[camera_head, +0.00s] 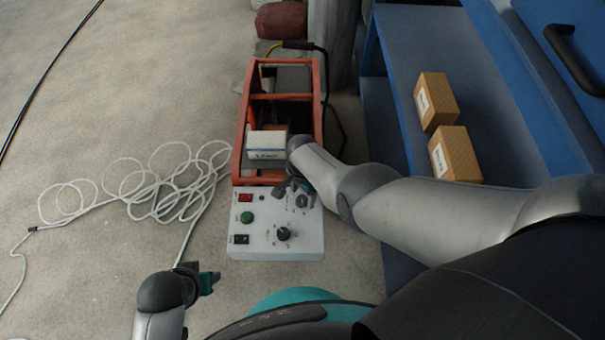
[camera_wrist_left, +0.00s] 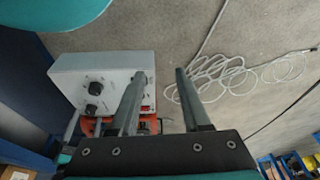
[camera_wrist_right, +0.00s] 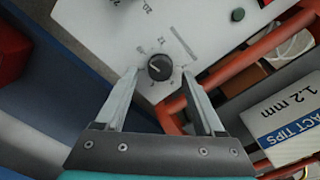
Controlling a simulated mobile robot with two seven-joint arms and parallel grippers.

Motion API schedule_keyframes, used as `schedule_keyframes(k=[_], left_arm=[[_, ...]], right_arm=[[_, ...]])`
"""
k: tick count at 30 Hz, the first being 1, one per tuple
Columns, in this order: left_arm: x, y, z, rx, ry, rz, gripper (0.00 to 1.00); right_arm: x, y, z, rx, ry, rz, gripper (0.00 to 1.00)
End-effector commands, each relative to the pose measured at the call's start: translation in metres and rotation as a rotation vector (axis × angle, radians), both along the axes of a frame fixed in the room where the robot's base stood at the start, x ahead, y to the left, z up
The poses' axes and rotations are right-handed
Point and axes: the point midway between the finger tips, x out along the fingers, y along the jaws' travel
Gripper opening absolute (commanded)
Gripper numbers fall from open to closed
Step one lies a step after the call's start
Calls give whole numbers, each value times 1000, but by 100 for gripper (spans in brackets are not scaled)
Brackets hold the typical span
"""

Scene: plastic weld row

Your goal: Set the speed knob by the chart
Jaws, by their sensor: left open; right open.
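A light grey control panel (camera_head: 262,248) has two dark round knobs. The front knob (camera_head: 283,233) has a scale around it; the rear knob (camera_head: 301,200) is partly beside my right gripper. I cannot read which one is marked speed. My right gripper (camera_head: 291,188) is open over the panel's rear edge. In the right wrist view the rear knob (camera_wrist_right: 159,67), with small numbers around it, appears between the open fingertips; contact cannot be told. My left gripper (camera_head: 210,279) is open and empty, left of and in front of the panel. I cannot make out a chart.
An orange frame (camera_head: 239,125) behind the panel carries a white box (camera_head: 267,141) marked 1.2 mm contact tips. A red switch (camera_head: 245,197) and green button (camera_head: 247,217) are on the panel. White cable (camera_head: 165,190) lies coiled at left. Two cardboard boxes (camera_head: 436,100) sit on a blue shelf.

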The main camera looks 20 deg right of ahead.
Motion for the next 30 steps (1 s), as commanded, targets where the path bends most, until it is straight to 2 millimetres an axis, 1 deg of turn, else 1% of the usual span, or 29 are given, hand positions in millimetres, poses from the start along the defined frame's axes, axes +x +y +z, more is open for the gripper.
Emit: schedule_keyframes(k=[1, 7, 15, 30], left_arm=[[-4, 0, -4, 1, 13, 0, 47], [-16, 2, -25, 6, 48, -2, 47], [-26, 9, -52, 17, 59, -4, 47], [-54, 29, -91, 38, 74, -7, 47]], right_arm=[[0, 0, 6, 0, 1, 0, 70], [0, 0, 18, 1, 0, 0, 70], [0, 0, 32, 1, 0, 0, 70], [-1, 0, 57, 0, 1, 0, 70]])
